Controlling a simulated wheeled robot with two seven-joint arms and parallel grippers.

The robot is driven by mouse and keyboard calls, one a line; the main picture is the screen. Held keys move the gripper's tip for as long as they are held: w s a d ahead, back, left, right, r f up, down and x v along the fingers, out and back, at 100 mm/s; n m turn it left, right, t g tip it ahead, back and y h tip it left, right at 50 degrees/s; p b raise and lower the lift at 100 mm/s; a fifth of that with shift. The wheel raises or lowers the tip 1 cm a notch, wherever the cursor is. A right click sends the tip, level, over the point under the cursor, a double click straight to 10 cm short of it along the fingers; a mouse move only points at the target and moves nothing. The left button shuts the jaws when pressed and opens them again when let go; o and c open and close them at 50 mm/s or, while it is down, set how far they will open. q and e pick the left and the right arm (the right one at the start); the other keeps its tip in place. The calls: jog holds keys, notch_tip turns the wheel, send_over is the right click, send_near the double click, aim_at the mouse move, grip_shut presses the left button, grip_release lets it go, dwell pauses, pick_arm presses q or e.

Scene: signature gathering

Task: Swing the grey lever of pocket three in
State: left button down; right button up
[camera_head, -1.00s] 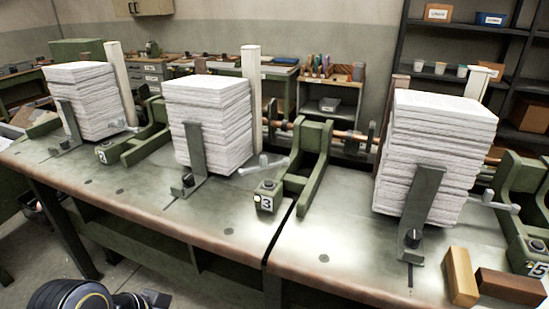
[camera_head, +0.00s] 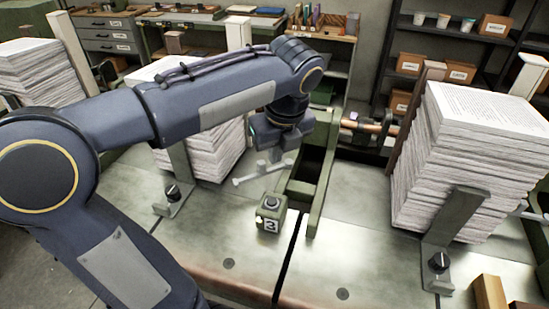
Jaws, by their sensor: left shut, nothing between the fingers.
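The grey lever (camera_head: 258,174) of pocket three lies as a slanted bar with a rounded left end, just behind the green block marked 3 (camera_head: 270,213). My left gripper (camera_head: 272,157) points down right behind and above the lever, its fingers shut with nothing between them. Whether it touches the lever I cannot tell. A paper stack (camera_head: 215,152) stands left of the lever, mostly hidden behind my left arm. A grey-green upright plate with a black knob (camera_head: 173,192) stands in front of that stack. My right gripper is out of view.
A green bracket (camera_head: 322,170) stands close right of the lever. A larger paper stack (camera_head: 460,165) with its own plate (camera_head: 452,230) is farther right. Wooden blocks (camera_head: 489,292) lie at the front right. The bench top (camera_head: 370,255) between is clear.

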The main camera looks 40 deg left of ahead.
aim_at(264, 167)
pick_arm(q)
jog(key=shift+s, duration=0.1)
jog(key=shift+f, duration=0.1)
jog(key=x, duration=1)
jog(key=shift+f, duration=0.15)
jog(key=a, duration=0.1)
jog(key=w+a, duration=0.1)
jog(key=shift+w+a+r+p, duration=0.15)
jog(key=shift+a+r+p, duration=0.15)
jog(key=shift+p, duration=0.1)
jog(key=shift+w+a, duration=0.3)
jog(key=shift+a, duration=0.2)
jog(key=shift+w, duration=0.1)
